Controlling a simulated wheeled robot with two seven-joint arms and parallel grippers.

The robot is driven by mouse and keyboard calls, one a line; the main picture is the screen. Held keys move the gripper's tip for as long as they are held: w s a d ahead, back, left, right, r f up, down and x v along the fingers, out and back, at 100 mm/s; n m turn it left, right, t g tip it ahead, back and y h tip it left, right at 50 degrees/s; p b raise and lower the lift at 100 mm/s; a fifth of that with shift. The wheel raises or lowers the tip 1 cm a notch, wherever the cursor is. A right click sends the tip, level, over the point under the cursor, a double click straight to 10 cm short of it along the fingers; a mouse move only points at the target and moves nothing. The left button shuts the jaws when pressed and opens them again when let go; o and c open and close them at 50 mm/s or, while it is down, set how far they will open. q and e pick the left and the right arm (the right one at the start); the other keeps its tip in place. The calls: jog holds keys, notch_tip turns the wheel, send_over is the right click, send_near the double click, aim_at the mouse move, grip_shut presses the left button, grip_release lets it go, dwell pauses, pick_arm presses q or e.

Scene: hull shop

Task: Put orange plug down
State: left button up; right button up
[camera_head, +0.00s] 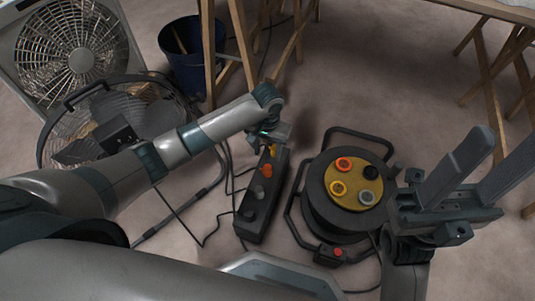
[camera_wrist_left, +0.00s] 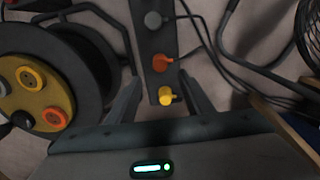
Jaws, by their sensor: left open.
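The orange plug (camera_head: 267,170) sits on the black power strip (camera_head: 249,222) on the floor, and its cord runs off sideways in the left wrist view (camera_wrist_left: 161,62). A yellow plug (camera_wrist_left: 165,96) is at the strip's end, closest to my left gripper. A grey plug (camera_wrist_left: 153,20) is further along. My left gripper (camera_head: 271,139) is open over the yellow plug's end of the strip. Its fingers stand apart on either side of the strip and hold nothing visible. My right gripper (camera_head: 482,168) is open and empty at the right, its fingers wide apart.
A cable reel (camera_head: 318,200) with coloured sockets on a yellow face stands right of the strip. A floor fan (camera_head: 75,48), a round fan (camera_head: 110,125), a blue bucket (camera_head: 188,66) and wooden trestle legs (camera_head: 208,55) stand behind. Loose cords cross the floor left of the strip.

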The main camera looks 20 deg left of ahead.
pick_arm(q)
jog(key=shift+r, duration=0.6)
